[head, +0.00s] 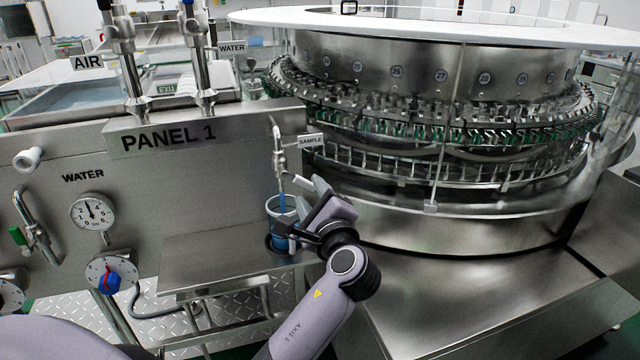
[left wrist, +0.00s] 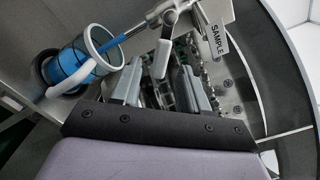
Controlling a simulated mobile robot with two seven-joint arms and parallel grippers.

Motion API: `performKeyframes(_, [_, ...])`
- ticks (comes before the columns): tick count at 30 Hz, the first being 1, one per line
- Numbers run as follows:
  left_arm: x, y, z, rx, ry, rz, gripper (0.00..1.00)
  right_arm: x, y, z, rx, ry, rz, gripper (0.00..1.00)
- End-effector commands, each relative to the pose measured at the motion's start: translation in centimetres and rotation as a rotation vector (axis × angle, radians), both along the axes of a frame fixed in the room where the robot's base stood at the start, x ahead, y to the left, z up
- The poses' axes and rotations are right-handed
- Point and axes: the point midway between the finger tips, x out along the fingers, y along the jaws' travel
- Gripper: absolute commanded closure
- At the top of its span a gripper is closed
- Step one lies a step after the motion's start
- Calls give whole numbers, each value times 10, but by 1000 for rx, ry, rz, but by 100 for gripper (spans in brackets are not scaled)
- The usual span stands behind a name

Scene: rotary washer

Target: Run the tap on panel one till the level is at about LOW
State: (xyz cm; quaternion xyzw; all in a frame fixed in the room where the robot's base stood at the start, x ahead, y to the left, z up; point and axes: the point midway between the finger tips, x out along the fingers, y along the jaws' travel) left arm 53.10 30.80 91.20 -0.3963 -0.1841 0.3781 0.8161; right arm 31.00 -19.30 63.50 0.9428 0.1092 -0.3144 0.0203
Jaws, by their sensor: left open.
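The SAMPLE tap (head: 279,155) stands at the right end of panel 1, and its blue stream runs down into a beaker (head: 283,208). In the left wrist view, the beaker (left wrist: 72,66) holds blue water; I cannot read a LOW mark or tell the level against it. The pale tap lever (left wrist: 162,58) shows between the fingertips of my left gripper (left wrist: 161,66), which is open; contact is not clear. In the head view, my left gripper (head: 308,208) is just right of the beaker and partly covers it. My right gripper is not in view.
The SAMPLE tag (head: 311,141) hangs beside the tap. The round bottle washer (head: 440,170) fills the right side close to my left arm. A WATER gauge (head: 92,212) and blue knob (head: 108,280) are at left. The steel ledge (head: 215,255) left of the beaker is clear.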

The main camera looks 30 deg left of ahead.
Motion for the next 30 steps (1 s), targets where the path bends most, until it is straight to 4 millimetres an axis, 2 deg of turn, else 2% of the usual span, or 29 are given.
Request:
performKeyframes(6, [23, 26, 1, 1, -1, 0, 55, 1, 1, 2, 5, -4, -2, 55])
performKeyframes(12, [38, 43, 1, -1, 0, -2, 55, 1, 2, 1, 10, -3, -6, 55])
performKeyframes(22, [41, 46, 1, -2, -1, -4, 55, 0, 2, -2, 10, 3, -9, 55])
performKeyframes(23, [41, 46, 1, -2, -1, -4, 62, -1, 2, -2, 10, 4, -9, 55])
performKeyframes(24, [41, 46, 1, -1, 0, -4, 75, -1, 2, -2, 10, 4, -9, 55])
performKeyframes(26, [41, 46, 1, -1, 0, -4, 94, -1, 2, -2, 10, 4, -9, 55])
performKeyframes(27, [41, 46, 1, -1, 0, -4, 100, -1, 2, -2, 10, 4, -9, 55])
performKeyframes(30, [41, 46, 1, -2, -1, -4, 100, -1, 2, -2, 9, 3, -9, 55])
